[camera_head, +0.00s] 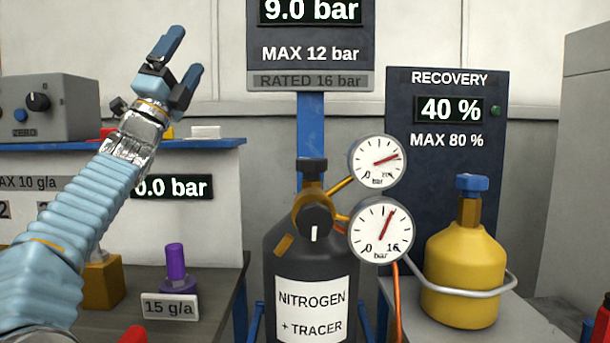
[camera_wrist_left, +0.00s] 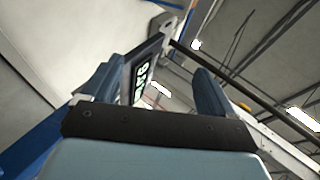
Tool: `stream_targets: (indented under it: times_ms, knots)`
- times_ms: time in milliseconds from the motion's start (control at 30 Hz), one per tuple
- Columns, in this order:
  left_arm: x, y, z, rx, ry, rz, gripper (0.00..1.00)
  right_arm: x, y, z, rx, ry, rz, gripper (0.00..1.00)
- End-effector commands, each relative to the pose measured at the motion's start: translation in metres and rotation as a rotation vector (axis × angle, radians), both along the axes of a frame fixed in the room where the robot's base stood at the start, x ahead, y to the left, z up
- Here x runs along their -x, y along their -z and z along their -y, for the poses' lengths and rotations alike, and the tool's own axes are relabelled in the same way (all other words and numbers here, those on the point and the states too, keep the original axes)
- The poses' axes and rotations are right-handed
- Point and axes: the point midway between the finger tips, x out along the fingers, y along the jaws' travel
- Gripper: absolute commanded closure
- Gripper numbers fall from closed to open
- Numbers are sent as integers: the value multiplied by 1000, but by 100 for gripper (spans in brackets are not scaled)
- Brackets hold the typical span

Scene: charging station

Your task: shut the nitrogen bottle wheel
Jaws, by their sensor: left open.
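The nitrogen bottle (camera_head: 310,265) is a dark cylinder labelled "NITROGEN + TRACER" in the middle of the head view. A black wheel (camera_head: 312,164) sits on top of its brass valve. A black regulator knob (camera_head: 314,220) with a white mark faces me below it. My left gripper (camera_head: 180,67) is open and empty, raised to the left of the bottle and higher than the wheel, pointing up. Its two blue fingers also show in the left wrist view (camera_wrist_left: 160,88), with nothing between them. My right gripper is not in view.
Two gauges (camera_head: 378,161) (camera_head: 381,229) stand right of the valve. A yellow bottle (camera_head: 463,270) with a blue cap stands at the right, behind a metal rail. A purple-topped fitting (camera_head: 175,262) and a grey box (camera_head: 48,107) are at the left. Display panels (camera_head: 311,44) rise behind.

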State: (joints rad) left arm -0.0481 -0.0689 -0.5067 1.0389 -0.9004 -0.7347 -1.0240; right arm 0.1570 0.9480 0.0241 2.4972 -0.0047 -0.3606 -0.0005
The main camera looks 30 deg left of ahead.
Motion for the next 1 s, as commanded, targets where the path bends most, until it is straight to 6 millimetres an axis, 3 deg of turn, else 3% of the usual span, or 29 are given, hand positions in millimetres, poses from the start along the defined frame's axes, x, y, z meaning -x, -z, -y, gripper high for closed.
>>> stream_targets:
  times_ms: [100, 167, 267, 400, 533, 700, 867, 1000]
  knots:
    - [7, 27, -38, 541, 207, -38, 13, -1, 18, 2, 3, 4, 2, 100]
    - [-2, 54, -43, 804, 349, -105, 13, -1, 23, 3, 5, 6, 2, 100]
    - [-18, 105, -17, 1186, 614, -283, 13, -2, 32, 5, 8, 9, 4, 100]
    - [-22, 158, 59, 1534, 943, -610, 13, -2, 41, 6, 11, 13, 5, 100]
    - [-5, 181, 116, 1673, 1128, -857, 13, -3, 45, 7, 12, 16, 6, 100]
    - [2, 188, 143, 1717, 1201, -979, 13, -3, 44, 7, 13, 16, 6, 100]
    - [-21, 187, 152, 1717, 1199, -983, 13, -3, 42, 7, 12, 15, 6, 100]
    - [-52, 187, 164, 1717, 1197, -982, 13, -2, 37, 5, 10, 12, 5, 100]
